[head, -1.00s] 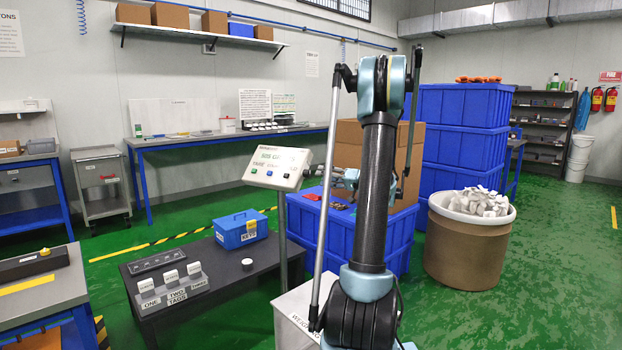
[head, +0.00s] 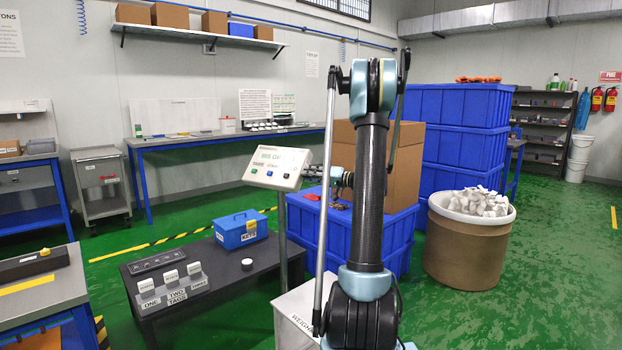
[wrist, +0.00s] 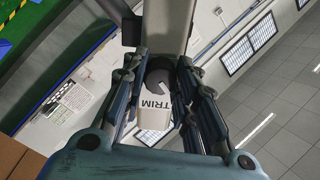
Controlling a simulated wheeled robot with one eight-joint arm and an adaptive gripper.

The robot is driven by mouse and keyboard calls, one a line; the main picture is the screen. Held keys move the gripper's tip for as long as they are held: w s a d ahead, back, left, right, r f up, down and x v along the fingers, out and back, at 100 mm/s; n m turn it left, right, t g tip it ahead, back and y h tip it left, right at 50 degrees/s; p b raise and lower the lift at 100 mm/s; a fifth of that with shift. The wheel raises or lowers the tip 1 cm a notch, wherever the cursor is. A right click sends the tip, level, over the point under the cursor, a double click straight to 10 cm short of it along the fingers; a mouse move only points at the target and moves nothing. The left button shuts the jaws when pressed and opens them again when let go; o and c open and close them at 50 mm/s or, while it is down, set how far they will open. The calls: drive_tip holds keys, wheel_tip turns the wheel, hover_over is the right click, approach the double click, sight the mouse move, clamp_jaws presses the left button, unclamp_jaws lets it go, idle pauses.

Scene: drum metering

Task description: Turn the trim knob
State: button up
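The trim knob (wrist: 158,71) is a dark round knob on a pale housing in the wrist view, with a white TRIM label (wrist: 153,108) beside it. My gripper (wrist: 162,62) has its fingers on either side of the knob. Whether both fingers touch it or a small gap is left cannot be told. In the head view, my gripper (head: 338,178) is at the right side of the white console (head: 277,167), which stands on a grey post and has a lit green display. The knob itself is hidden in the head view.
Blue crates (head: 460,125) and a cardboard box (head: 340,150) stand behind my arm. A low dark bench (head: 215,275) with a blue box (head: 240,229) and labelled blocks is at left. A brown drum (head: 465,250) of white pieces is at right. Green floor is open beyond.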

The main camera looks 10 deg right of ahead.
drive_tip(key=shift+c, duration=0.9)
drive_tip(key=shift+m, duration=0.9)
drive_tip(key=shift+f, duration=0.1)
drive_tip(key=o, duration=1)
drive_tip(key=shift+o, duration=0.2)
drive_tip(key=v, duration=1.2)
drive_tip(key=shift+a, duration=0.1)
